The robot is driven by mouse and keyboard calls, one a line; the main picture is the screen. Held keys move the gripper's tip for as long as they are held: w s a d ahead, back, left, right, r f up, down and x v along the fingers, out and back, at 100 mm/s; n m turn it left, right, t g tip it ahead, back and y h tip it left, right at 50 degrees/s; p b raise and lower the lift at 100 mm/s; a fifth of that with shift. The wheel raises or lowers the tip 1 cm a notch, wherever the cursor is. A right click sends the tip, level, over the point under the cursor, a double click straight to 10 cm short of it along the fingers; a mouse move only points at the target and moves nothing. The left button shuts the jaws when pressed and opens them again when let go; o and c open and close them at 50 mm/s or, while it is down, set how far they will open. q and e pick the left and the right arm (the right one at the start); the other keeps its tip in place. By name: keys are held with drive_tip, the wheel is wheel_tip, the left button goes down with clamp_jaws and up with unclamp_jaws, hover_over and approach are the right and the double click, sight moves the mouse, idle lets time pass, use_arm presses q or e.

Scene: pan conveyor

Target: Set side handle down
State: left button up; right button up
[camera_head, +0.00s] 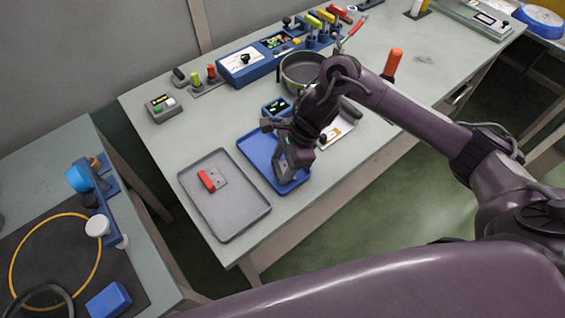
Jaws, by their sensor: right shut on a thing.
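My right gripper (286,172) reaches in from the right and is low over the blue tray (252,148). It is shut on a small dark grey piece, which seems to be the side handle. The fingers and wrist hide most of this piece, and I cannot tell whether it touches the tray. A grey tray (240,217) lies to the left, holding a red handle piece with a grey plate (208,181). A dark pan (303,71) stands farther back on the table. My left gripper is not in view.
A small blue box with a dark screen (277,107) stands just behind the blue tray. A button box (164,108) is at the back left. An orange-handled tool (392,64) is right of the pan.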

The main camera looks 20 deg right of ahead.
drive_tip(key=o, duration=1)
drive_tip(key=shift+r+p, duration=0.2)
drive_tip(key=shift+p, duration=0.15)
drive_tip(key=p+v, duration=0.1)
drive_tip(key=v, duration=1)
drive_tip(key=shift+d+r, duration=0.25)
drive_tip(key=shift+r, duration=0.1)
